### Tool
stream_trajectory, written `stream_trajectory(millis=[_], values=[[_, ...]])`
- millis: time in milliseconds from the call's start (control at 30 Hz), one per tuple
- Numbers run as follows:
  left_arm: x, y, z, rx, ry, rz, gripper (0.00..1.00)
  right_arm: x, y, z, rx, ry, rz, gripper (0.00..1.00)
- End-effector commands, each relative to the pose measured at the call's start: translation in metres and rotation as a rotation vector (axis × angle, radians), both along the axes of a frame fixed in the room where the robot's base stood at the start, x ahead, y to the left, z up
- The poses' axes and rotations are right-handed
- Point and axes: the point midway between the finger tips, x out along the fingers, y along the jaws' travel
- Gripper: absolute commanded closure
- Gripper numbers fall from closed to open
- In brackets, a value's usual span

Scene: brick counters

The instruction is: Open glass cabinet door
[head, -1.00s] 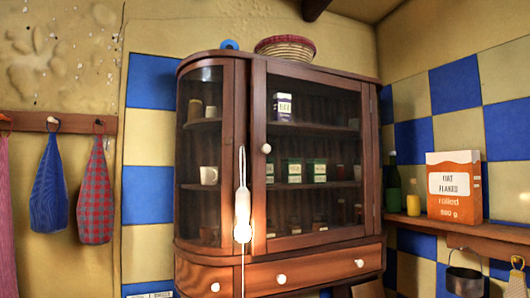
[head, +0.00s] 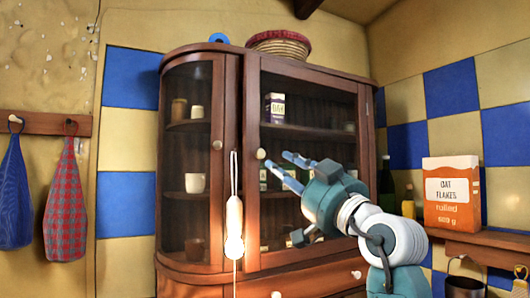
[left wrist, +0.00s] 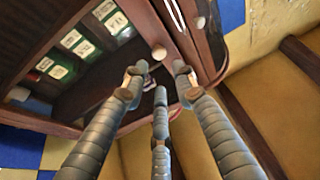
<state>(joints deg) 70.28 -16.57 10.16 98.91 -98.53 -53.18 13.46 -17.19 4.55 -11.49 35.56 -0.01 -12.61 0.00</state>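The brown wooden glass cabinet (head: 205,262) stands against the wall, its front glass door (head: 305,85) shut. That door's round white knob (head: 261,154) is at its left edge; it also shows in the left wrist view (left wrist: 158,52), just beyond the fingertips. A curved glass side door (head: 187,90) with its own knob (head: 217,145) is at left, also shut. My left gripper (head: 284,182) is in front of the front door, fingers spread, its upper fingertips close to the knob. In the left wrist view its fingers (left wrist: 158,78) are apart and empty. My right gripper is not seen.
A white utensil (head: 234,222) hangs by a loop between the two doors, close to the knob. A basket (head: 279,45) sits on top. An oat flakes box (head: 452,192) stands on a shelf (head: 470,240) at right. Cloths (head: 66,205) hang at left.

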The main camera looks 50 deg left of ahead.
Motion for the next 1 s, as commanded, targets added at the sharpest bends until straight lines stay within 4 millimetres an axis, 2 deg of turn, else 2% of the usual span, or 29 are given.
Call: stream_trajectory(millis=[33,100,400,600,833,967,1000], values=[[0.001,0.011,0.01,-0.001,0.0,0.003,0.72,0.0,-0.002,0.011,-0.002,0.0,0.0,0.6],[0.004,0.023,0.016,-0.001,0.0,0.003,0.72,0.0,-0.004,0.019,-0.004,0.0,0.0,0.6],[0.014,0.065,0.031,-0.001,0.001,0.0,0.72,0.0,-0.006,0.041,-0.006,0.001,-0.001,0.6],[0.016,0.074,0.032,0.0,0.0,-0.001,0.72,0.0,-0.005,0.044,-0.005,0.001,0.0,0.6],[0.016,0.074,0.031,-0.001,0.001,-0.001,0.72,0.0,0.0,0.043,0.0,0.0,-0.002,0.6],[0.016,0.074,0.031,0.0,0.0,-0.001,0.98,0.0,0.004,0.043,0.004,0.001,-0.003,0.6],[0.016,0.074,0.031,0.0,0.0,-0.001,1.0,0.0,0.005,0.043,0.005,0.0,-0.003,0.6]])
